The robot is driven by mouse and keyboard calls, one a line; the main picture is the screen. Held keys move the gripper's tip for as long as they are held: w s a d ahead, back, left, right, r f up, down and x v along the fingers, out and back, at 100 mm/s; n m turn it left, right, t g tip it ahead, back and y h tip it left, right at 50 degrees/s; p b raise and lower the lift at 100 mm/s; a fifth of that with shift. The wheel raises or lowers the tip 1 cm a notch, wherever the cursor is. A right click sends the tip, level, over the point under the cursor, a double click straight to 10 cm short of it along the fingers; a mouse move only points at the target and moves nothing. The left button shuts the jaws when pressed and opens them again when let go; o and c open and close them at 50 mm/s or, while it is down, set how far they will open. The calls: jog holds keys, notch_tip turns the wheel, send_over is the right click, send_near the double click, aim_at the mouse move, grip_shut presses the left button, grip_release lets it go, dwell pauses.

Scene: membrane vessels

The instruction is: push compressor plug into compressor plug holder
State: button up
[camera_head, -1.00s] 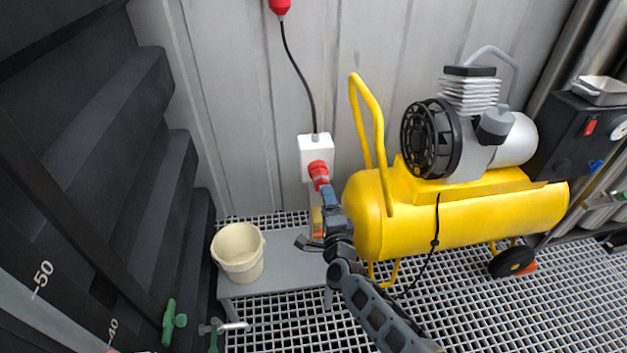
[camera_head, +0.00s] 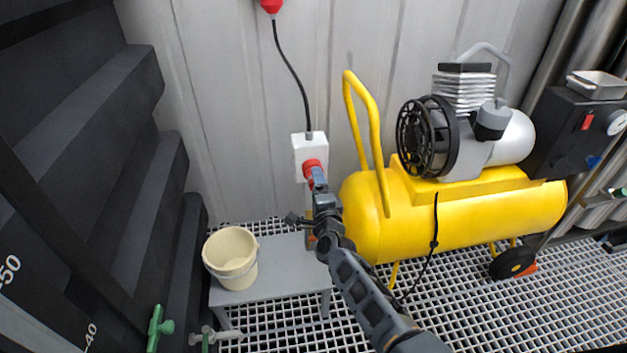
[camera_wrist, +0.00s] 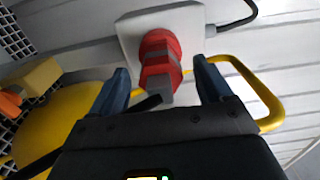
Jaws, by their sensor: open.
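The compressor plug (camera_head: 311,168) is red with a grey rear end and sits at the front of the white wall box, which appears to be its holder (camera_head: 303,147). In the wrist view the plug (camera_wrist: 160,58) points into the face of the white box (camera_wrist: 192,22); how deep it sits I cannot tell. My gripper (camera_head: 318,184) is close behind the plug. In the wrist view my gripper (camera_wrist: 165,82) is open, with one finger on each side of the plug's rear end and a visible gap to each. The gripper partly hides the plug in the head view.
The yellow compressor (camera_head: 470,222) stands right of my arm, its yellow handle (camera_head: 372,130) rising near the box. A cream bucket (camera_head: 231,258) stands on a low grey bench (camera_head: 280,268) at left. A black cable (camera_head: 293,75) runs up the wall from the box.

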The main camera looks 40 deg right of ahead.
jog(key=shift+b+x, duration=0.65)
jog(key=shift+x, duration=0.7)
jog(key=c, duration=1.4)
jog(key=shift+p+v, duration=2.15)
jog(key=shift+v, duration=0.9)
jog(key=shift+a, duration=0.1)
